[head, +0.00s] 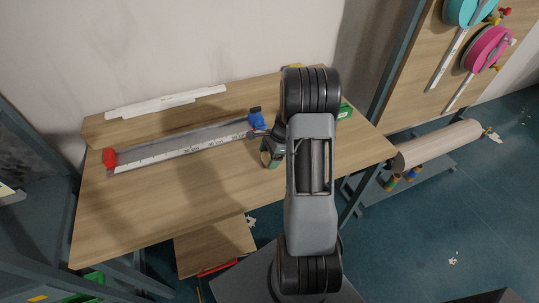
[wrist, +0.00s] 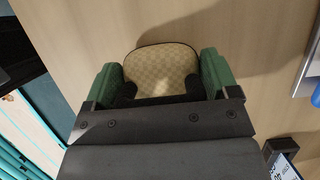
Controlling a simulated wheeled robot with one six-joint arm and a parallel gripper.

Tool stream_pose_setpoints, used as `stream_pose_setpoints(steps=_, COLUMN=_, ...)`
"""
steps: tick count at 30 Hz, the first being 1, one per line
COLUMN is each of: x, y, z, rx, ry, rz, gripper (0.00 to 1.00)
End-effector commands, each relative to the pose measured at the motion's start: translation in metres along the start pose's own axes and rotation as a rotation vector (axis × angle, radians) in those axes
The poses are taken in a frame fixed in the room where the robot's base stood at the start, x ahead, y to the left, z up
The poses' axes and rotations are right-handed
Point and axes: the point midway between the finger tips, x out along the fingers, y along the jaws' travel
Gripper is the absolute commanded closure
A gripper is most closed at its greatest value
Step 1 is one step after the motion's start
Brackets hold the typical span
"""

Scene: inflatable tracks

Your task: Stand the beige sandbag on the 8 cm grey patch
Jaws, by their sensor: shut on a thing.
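The beige sandbag (wrist: 162,68) shows in the wrist view as a checked beige pad with a dark edge, between the green-padded fingers of my gripper (wrist: 163,84). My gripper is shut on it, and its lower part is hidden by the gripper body. In the head view my gripper (head: 271,156) is over the right part of the wooden table, partly hidden by my arm. The bag's height above the wood is hard to tell. I cannot make out the 8 cm grey patch in either view.
A long grey rail with a scale (head: 185,150) lies on the table, with a red end block (head: 109,158) and a blue one (head: 256,119). White strips (head: 165,102) lie behind it. A green box (head: 345,111) is at the back right. The table's front left is clear.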

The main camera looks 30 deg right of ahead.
Motion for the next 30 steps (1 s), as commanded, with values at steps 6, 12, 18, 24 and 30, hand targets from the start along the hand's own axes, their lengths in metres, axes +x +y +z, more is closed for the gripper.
stream_pose_setpoints(steps=6, x=0.0, y=-0.001, z=0.0, rx=-0.001, ry=0.0, rz=-0.002, gripper=0.6)
stream_pose_setpoints(steps=12, x=0.004, y=0.0, z=-0.002, rx=-0.001, ry=0.0, rz=-0.002, gripper=0.6)
stream_pose_setpoints(steps=18, x=0.003, y=0.0, z=-0.002, rx=0.0, ry=0.0, rz=0.0, gripper=0.0)
stream_pose_setpoints(steps=24, x=0.003, y=0.0, z=-0.001, rx=0.0, ry=0.0, rz=0.0, gripper=0.0)
stream_pose_setpoints(steps=30, x=-0.011, y=-0.001, z=-0.001, rx=0.0, ry=0.001, rz=-0.005, gripper=0.0)
